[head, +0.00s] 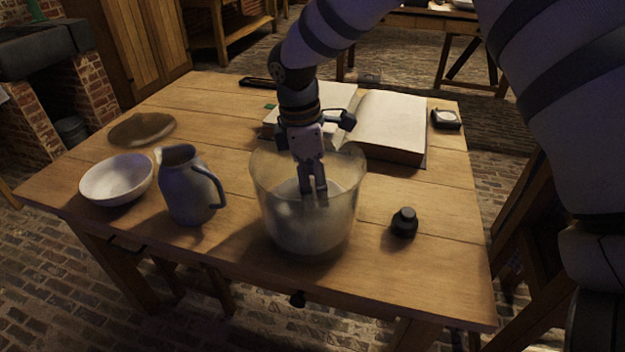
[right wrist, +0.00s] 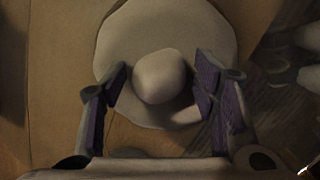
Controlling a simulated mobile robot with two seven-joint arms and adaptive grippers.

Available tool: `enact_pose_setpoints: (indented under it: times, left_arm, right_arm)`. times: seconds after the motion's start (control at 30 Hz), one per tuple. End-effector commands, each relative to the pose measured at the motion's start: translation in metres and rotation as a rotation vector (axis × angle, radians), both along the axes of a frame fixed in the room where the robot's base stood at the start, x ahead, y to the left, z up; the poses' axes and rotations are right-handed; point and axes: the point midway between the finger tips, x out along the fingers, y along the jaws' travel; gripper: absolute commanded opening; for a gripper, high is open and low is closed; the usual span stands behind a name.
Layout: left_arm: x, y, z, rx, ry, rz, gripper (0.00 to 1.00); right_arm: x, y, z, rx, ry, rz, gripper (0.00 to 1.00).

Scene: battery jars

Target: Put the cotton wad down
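A pale, rounded cotton wad (right wrist: 160,76) shows in the right wrist view, resting on or just above a pale round surface (right wrist: 125,35). My right gripper (head: 314,190) reaches down into the wide, see-through jar (head: 262,185) on the table. Its two fingers stand apart on either side of the wad in the right wrist view (right wrist: 162,88), with a visible gap on the left and a smaller one on the right. In the head view the wad cannot be made out clearly through the cloudy jar wall. My left gripper is not in view.
On the wooden table (head: 420,270) stand a grey jug (head: 188,190) and a white bowl (head: 115,182) to the left. A small black bottle (head: 404,223) stands right of the jar. An open book (head: 390,120) lies behind it. The front right of the table is clear.

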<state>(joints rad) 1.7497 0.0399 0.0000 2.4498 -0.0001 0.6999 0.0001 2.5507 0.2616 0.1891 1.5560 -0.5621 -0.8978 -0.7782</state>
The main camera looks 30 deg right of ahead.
Motion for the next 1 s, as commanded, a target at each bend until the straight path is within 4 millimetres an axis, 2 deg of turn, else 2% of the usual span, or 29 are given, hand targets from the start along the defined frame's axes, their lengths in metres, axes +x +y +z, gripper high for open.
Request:
enact_pose_setpoints:
  times: [0.17,0.27,0.37,0.5,0.7,0.8,1.0]
  left_arm:
    - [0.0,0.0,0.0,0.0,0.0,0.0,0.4]
    - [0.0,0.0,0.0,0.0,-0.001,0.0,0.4]
    - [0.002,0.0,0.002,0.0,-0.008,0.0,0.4]
    - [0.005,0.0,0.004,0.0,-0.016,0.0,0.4]
    - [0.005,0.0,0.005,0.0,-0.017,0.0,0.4]
    - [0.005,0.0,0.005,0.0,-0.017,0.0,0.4]
    - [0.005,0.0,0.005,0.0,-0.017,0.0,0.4]
  right_arm:
    - [0.0,0.0,0.0,0.0,0.0,0.0,0.54]
    - [0.0,0.0,0.007,0.0,-0.001,0.0,0.54]
    - [0.003,0.002,0.03,0.0,-0.007,0.0,0.54]
    - [0.005,0.007,0.07,0.0,-0.008,0.0,0.54]
    - [0.007,0.012,0.111,-0.001,-0.002,0.0,0.54]
    - [0.007,0.013,0.12,0.0,0.001,0.0,0.54]
    - [0.007,0.013,0.123,0.0,0.003,0.0,0.54]
